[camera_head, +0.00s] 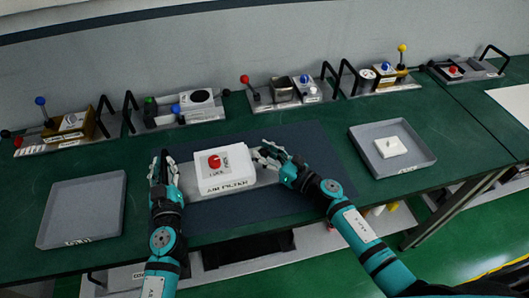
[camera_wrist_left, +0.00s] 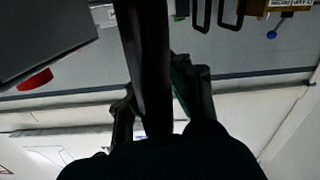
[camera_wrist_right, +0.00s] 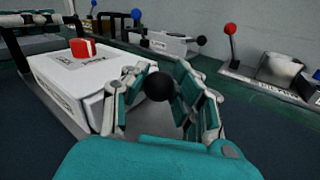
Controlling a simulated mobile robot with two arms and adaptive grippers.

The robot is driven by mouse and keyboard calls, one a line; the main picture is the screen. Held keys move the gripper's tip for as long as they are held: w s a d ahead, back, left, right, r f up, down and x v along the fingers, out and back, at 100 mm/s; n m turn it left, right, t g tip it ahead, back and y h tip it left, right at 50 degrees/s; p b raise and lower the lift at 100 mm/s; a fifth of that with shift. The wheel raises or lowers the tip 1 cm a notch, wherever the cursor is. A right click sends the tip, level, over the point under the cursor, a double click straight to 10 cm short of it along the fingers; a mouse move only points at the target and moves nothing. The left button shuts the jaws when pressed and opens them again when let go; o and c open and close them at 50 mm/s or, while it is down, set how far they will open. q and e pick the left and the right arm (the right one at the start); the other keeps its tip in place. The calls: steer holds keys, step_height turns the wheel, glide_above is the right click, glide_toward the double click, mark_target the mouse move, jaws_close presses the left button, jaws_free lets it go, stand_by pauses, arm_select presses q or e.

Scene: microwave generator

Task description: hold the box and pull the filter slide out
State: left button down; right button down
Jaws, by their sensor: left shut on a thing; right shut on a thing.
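The white box (camera_head: 222,183) with a red knob (camera_head: 214,161) on top sits on a grey base plate (camera_head: 262,178) on the dark mat. The box also shows in the right wrist view (camera_wrist_right: 82,88). My left gripper (camera_head: 164,168) is at the box's left side, shut on a black bar handle (camera_wrist_left: 150,60) that runs between its fingers. My right gripper (camera_head: 269,156) is at the box's right side, shut on a black ball knob (camera_wrist_right: 158,87). The ball is hidden by the fingers in the head view. The filter slide itself cannot be made out.
An empty grey tray (camera_head: 62,224) lies at left. A grey tray (camera_head: 424,160) at right holds a white plate with a small knob (camera_head: 391,147). Several devices with handles and coloured ball levers line the back of the green table. The mat is clear in front of the box.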

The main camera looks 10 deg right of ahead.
arm_select(q)
steer(key=shift+s+a+f, duration=0.1)
steer(key=shift+a+f, duration=0.05)
steer(key=shift+f, duration=0.3)
arm_select(e)
steer(key=shift+d+f, duration=0.15)
steer(key=shift+f, duration=0.05)
arm_select(q)
steer(key=shift+a, duration=0.1)
arm_select(e)
steer(key=d, duration=1.2)
steer(key=shift+w+d+f, duration=0.1)
steer(key=shift+w+d, duration=0.1)
steer(key=shift+d, duration=0.1)
arm_select(q)
steer(key=shift+a, duration=0.15)
arm_select(e)
steer(key=shift+d, duration=0.2)
steer(key=c, duration=1.4)
jaws_free()
arm_select(q)
steer(key=shift+d, duration=0.2)
arm_select(e)
steer(key=o, duration=0.4)
steer(key=shift+d, duration=0.15)
steer(key=shift+s, duration=0.1)
steer(key=v, duration=1.2)
steer(key=shift+s, duration=0.1)
